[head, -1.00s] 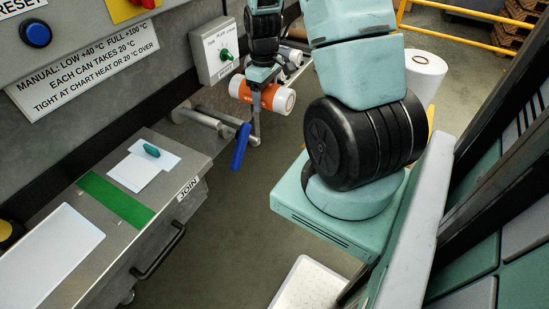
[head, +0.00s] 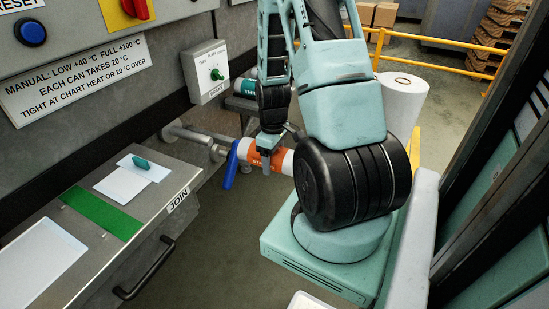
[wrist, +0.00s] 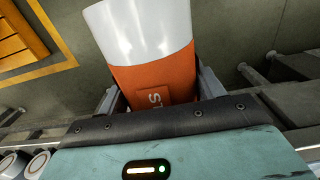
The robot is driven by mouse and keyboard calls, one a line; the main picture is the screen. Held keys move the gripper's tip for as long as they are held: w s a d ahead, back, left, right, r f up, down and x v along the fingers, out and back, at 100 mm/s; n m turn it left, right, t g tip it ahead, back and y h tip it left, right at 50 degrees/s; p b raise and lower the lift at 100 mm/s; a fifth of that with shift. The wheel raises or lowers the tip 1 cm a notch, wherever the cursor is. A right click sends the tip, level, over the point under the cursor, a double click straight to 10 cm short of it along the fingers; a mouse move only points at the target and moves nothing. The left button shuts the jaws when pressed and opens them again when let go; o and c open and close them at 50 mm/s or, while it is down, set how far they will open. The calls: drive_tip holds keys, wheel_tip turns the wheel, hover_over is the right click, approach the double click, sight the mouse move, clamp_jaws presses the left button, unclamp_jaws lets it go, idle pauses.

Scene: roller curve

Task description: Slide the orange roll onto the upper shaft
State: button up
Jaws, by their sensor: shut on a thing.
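The orange roll (head: 277,157) with white ends is held by my gripper (head: 266,158), near the middle of the head view. In the wrist view the roll (wrist: 152,82) sits between the two fingers, its white end pointing up the picture. Grey metal shafts (head: 188,135) stick out from the machine to the left of the roll. The lever and roll overlap in the picture. I cannot tell whether the roll touches a shaft or is around it.
The steel JOIN table (head: 150,215) with a handle stands at left. A large white roll (head: 402,103) stands behind my arm. Floor between table and my base is free.

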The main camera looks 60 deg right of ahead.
sight(196, 138)
drive_tip(key=shift+w+f+b, duration=0.2)
drive_tip(key=shift+f+b, duration=0.25)
drive_tip(key=shift+f, duration=0.2)
drive_tip(key=shift+w+f+b, duration=0.15)
drive_tip(key=shift+f+b, duration=0.3)
drive_tip(key=shift+f, duration=0.15)
drive_tip(key=shift+w+r, duration=0.25)
drive_tip(key=shift+w, duration=0.35)
drive_tip(key=shift+w+a+p, duration=0.4)
drive_tip(key=shift+w, duration=4.1)
drive_tip(key=shift+w+a+p, duration=0.35)
drive_tip(key=shift+w, duration=4.2)
drive_tip(key=shift+w+a+p, duration=0.4)
drive_tip(key=shift+w, duration=4.1)
drive_tip(key=o, duration=1.4)
wheel_tip(196, 138, up, 8)
drive_tip(key=shift+f, duration=0.25)
